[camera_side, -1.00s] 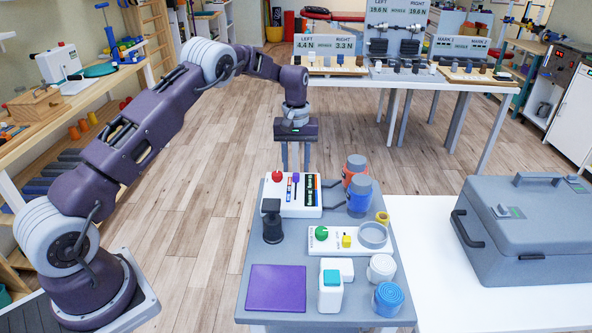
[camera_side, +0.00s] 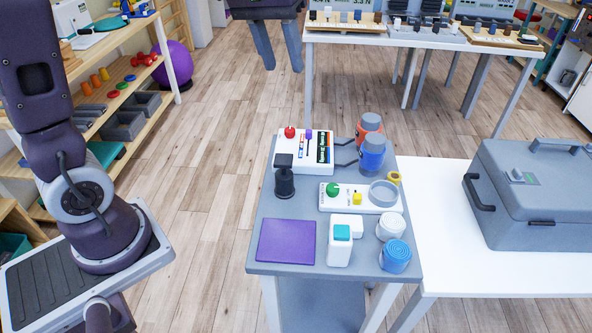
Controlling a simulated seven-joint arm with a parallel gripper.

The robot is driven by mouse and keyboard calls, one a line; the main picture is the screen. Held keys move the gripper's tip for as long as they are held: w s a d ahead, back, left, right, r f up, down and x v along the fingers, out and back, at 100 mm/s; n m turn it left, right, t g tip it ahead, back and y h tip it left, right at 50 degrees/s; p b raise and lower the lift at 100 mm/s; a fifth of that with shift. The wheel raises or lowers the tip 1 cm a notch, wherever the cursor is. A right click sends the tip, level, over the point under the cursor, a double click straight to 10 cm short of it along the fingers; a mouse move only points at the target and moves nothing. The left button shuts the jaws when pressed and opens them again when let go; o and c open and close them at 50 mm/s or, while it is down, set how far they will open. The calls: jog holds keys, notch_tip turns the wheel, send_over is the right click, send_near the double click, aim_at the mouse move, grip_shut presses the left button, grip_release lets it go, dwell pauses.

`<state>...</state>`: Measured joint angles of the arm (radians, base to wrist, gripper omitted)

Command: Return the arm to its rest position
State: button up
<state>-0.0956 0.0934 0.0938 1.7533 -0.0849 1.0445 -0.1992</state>
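My gripper (camera_side: 282,66) shows at the top of the side view, partly cut off by the upper edge. Its two grey fingers point down and stand apart, with floor visible between them, and nothing is held. It is in the air, well above the grey cart (camera_side: 262,210) in the picture and touching nothing. My arm's base and lower links stand at the left; the upper links are out of the frame.
The cart holds a white device (camera_side: 290,160), a purple pad (camera_side: 286,241), bottles and rolls. A grey case (camera_side: 535,200) sits on the white table (camera_side: 430,260) at right. Shelves (camera_side: 130,90) stand at left, a test bench (camera_side: 385,38) at back. Floor between is clear.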

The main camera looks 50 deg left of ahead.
jog(key=s+d+f+m+t, duration=0.1)
jog(key=s+d+m, duration=0.1)
jog(key=s, duration=0.9)
jog(key=s+d+f+m+t, duration=0.1)
jog(key=s+d+m, duration=0.1)
jog(key=s, duration=0.9)
jog(key=shift+d+f+m+t, duration=0.3)
jog(key=shift+d+f+m, duration=0.1)
jog(key=shift+d, duration=0.15)
jog(key=shift+w, duration=0.1)
dwell(0.9)
